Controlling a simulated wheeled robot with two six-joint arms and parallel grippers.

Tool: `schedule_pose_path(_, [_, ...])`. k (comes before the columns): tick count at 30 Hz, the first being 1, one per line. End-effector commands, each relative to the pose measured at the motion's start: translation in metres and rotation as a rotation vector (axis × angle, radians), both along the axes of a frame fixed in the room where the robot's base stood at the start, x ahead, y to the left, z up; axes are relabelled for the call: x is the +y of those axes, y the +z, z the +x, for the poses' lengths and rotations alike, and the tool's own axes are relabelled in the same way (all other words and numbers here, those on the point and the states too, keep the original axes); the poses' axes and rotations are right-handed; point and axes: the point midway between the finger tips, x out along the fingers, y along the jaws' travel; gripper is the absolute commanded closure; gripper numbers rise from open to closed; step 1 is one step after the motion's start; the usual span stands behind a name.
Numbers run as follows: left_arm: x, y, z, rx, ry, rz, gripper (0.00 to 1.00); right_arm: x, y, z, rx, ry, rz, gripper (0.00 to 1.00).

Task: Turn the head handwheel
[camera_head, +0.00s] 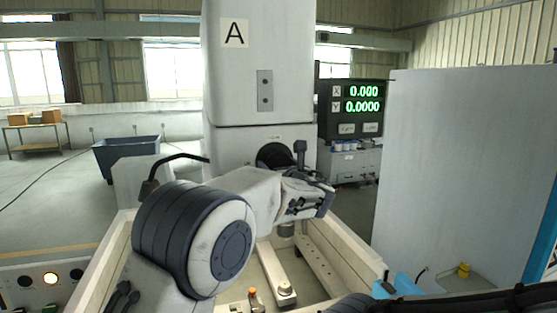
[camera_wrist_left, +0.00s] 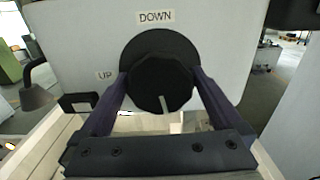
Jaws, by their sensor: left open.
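The head handwheel is a black faceted knob (camera_wrist_left: 160,83) on a round black disc, fixed to the pale machine head. A pale line on its face points down, slightly right of straight down. In the head view the handwheel (camera_head: 272,154) is partly hidden behind my left wrist and gripper. My left gripper (camera_head: 303,180) is open in front of it. In the left wrist view its two dark fingers (camera_wrist_left: 160,80) stand on either side of the knob; I cannot tell whether they touch it.
Labels DOWN (camera_wrist_left: 156,17) and UP (camera_wrist_left: 105,75) sit above and left of the knob. A pale-walled tank (camera_head: 340,245) lies below. A readout (camera_head: 358,108) and a tall grey cabinet (camera_head: 455,170) stand right.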

Motion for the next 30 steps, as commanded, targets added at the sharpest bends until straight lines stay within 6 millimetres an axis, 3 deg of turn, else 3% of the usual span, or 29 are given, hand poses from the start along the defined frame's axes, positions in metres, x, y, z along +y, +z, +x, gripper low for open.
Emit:
schedule_pose_path(7, [0.000,0.000,0.001,0.000,0.000,-0.001,0.00,0.000,0.000,0.000,0.000,0.000,0.000,0.50])
schedule_pose_path(8, [0.000,0.000,0.001,0.000,0.000,-0.001,0.08,0.000,0.000,0.000,0.000,0.000,0.000,0.50])
schedule_pose_path(12, [0.000,0.000,0.001,0.000,0.000,-0.001,0.61,0.000,0.000,0.000,0.000,0.000,0.000,0.50])
schedule_pose_path(13, [0.000,0.000,0.001,0.000,0.000,-0.001,0.67,0.000,0.000,0.000,0.000,0.000,0.000,0.50])
schedule_pose_path(22, [0.000,-0.003,0.001,-0.013,0.000,-0.041,0.67,0.000,-0.011,0.000,0.000,-0.001,0.000,0.50])
schedule_pose_path(30, [0.000,-0.007,0.000,-0.065,-0.001,-0.195,0.67,0.000,-0.045,0.000,0.001,-0.007,0.000,0.50])
